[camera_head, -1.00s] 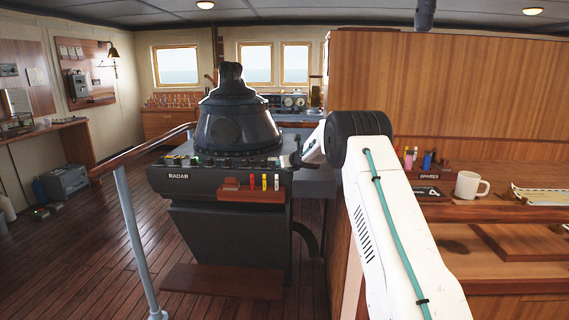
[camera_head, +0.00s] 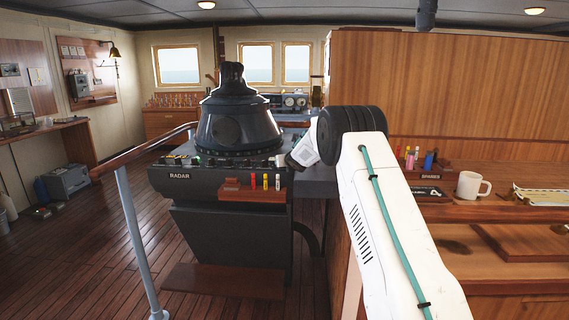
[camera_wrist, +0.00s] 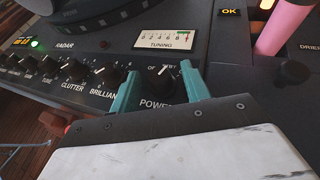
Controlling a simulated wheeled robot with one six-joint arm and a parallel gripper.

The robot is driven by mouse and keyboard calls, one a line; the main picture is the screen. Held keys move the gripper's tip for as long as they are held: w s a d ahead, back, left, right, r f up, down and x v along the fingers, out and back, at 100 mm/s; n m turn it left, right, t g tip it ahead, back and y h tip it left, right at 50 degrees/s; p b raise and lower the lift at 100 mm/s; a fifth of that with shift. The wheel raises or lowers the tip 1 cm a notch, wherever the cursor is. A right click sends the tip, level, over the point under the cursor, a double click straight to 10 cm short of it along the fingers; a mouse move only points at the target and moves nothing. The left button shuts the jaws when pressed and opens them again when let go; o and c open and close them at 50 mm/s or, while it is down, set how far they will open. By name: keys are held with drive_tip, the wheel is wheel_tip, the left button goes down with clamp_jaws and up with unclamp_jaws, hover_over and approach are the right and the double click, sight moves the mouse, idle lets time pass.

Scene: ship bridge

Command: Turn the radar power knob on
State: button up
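The radar console (camera_head: 220,185) stands left of centre in the head view, with a row of black knobs along its front panel. In the wrist view the black power knob (camera_wrist: 160,88) sits above a partly covered POWER label. Lettering above it is partly hidden, and its exact setting is hard to read. My gripper (camera_wrist: 158,87) has its two teal fingers apart, one on each side of the power knob. A gap shows on the left; contact on the right cannot be told. In the head view my gripper (camera_head: 283,161) is at the console's right end, small and partly hidden.
A lit tuning meter (camera_wrist: 168,41) is just above the knob, and other knobs such as brilliance (camera_wrist: 106,74) lie close to the left. A wooden handrail (camera_head: 140,152) runs left of the console.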

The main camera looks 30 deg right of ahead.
drive_tip(key=shift+f, duration=0.1)
drive_tip(key=v, duration=0.7)
drive_tip(key=shift+s+r, duration=0.2)
drive_tip(key=shift+s, duration=0.1)
drive_tip(key=shift+a, duration=0.1)
